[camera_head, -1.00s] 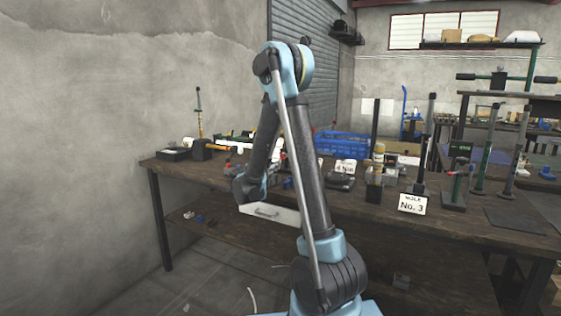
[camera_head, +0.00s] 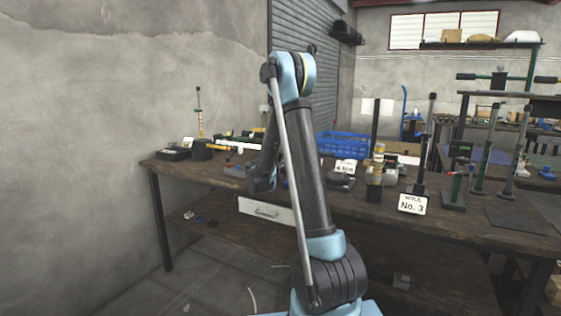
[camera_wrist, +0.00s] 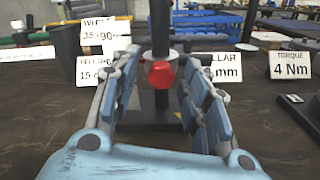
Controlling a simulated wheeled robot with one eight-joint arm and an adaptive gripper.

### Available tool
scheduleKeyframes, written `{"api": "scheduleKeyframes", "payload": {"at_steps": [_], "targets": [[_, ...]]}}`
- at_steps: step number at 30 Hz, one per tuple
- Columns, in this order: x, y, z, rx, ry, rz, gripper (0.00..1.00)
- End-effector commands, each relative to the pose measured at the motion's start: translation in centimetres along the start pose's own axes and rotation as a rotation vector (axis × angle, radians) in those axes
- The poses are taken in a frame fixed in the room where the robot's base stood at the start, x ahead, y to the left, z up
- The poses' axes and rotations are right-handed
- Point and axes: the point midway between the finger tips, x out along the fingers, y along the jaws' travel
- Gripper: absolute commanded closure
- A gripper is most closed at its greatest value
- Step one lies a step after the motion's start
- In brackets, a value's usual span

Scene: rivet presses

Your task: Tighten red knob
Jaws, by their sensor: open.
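The red knob (camera_wrist: 161,75) shows in the wrist view on a black upright post (camera_wrist: 160,30) that rises from a dark base (camera_wrist: 150,110). A pale disc sits around the post just above the knob. My gripper (camera_wrist: 154,75) is open, with its two blue-padded fingers to the left and right of the post. The knob lies between the fingers in the picture, and I see a gap on each side. I cannot tell how far beyond the fingertips it is. In the head view my own arm hides the gripper and this knob.
The wooden workbench (camera_head: 365,210) holds a blue crate (camera_head: 342,146), a "No. 3" sign (camera_head: 412,204) and several presses to the right. In the wrist view a "4 Nm" torque sign (camera_wrist: 291,65) stands at right, and other white signs stand beside the fingers.

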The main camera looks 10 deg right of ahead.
Motion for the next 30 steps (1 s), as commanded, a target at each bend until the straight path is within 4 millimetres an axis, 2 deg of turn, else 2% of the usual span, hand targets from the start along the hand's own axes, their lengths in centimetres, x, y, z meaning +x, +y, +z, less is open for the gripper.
{"api": "scheduleKeyframes", "payload": {"at_steps": [2, 7, 20, 30], "targets": [[-0.01, 0.01, 0.0, 0.0, 0.0, 0.0, 0.6], [-0.03, 0.01, 0.0, 0.0, 0.0, 0.0, 0.99], [-0.21, 0.34, -0.09, 0.05, 0.001, 0.005, 1.0], [-0.16, 0.33, -0.09, 0.288, 0.002, 0.004, 1.0]]}}
